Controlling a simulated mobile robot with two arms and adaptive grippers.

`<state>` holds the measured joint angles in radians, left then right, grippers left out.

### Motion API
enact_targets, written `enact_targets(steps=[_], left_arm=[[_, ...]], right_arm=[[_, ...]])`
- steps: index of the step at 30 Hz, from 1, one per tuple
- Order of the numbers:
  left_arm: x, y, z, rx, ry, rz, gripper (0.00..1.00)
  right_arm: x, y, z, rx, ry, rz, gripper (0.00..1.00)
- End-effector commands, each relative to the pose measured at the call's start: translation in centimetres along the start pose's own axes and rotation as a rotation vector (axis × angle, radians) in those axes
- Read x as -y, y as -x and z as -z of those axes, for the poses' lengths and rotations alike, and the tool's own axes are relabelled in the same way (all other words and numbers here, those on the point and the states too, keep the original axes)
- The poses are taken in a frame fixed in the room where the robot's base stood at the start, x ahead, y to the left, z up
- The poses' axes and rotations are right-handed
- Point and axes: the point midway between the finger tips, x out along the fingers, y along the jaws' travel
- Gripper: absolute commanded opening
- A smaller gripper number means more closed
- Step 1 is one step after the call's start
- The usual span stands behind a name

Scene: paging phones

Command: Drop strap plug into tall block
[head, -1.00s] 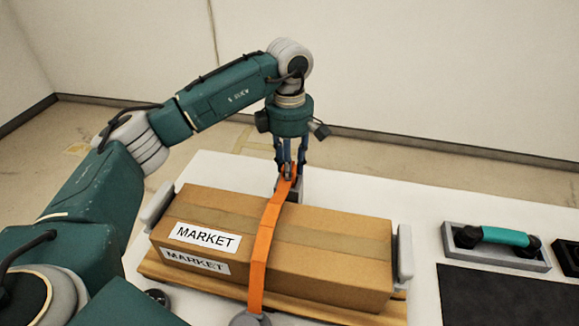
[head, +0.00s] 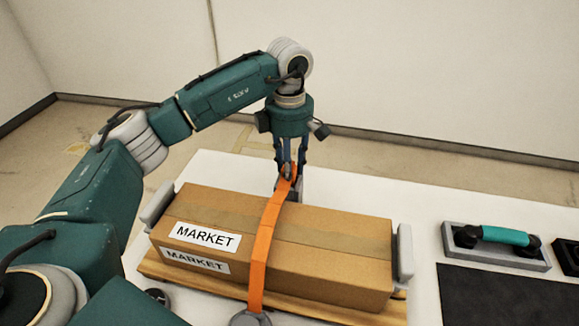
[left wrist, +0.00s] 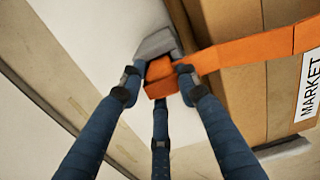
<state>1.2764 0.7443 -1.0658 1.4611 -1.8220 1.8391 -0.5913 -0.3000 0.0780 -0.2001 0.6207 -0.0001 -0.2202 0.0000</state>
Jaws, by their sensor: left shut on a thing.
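The orange strap (head: 266,236) runs over the top and down the near side of a cardboard box (head: 330,234) labelled MARKET. My left gripper (head: 286,172) points down behind the box and is shut on the strap plug at the strap's far end. In the left wrist view the orange plug (left wrist: 159,80) sits between the fingers (left wrist: 158,86). The grey tall block (left wrist: 156,44) shows right beside the plug; in the head view (head: 297,187) it is mostly hidden behind the box. I cannot tell whether the plug is inside it. My right gripper is not in view.
The box lies on a wooden board (head: 225,287) between grey end stops (head: 404,252). A round grey piece (head: 250,318) holds the strap's near end. A grey tray with a teal handle (head: 505,237) and a dark mat (head: 505,296) are at the right. The white table behind the box is clear.

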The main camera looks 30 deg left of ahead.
Motion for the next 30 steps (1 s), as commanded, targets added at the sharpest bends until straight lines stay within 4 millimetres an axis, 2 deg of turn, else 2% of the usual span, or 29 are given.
enact_targets(steps=[16, 17, 30], left_arm=[[0.0, -1.2, 0.0, 0.000, 0.000, 0.000, 0.00], [0.0, -1.1, 0.0, 0.000, 0.000, 0.000, 0.38], [0.0, -0.5, 0.0, 0.000, 0.000, 0.000, 0.40]], right_arm=[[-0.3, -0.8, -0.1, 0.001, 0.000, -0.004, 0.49], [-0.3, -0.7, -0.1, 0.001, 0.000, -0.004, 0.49], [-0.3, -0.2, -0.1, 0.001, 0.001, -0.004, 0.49]])
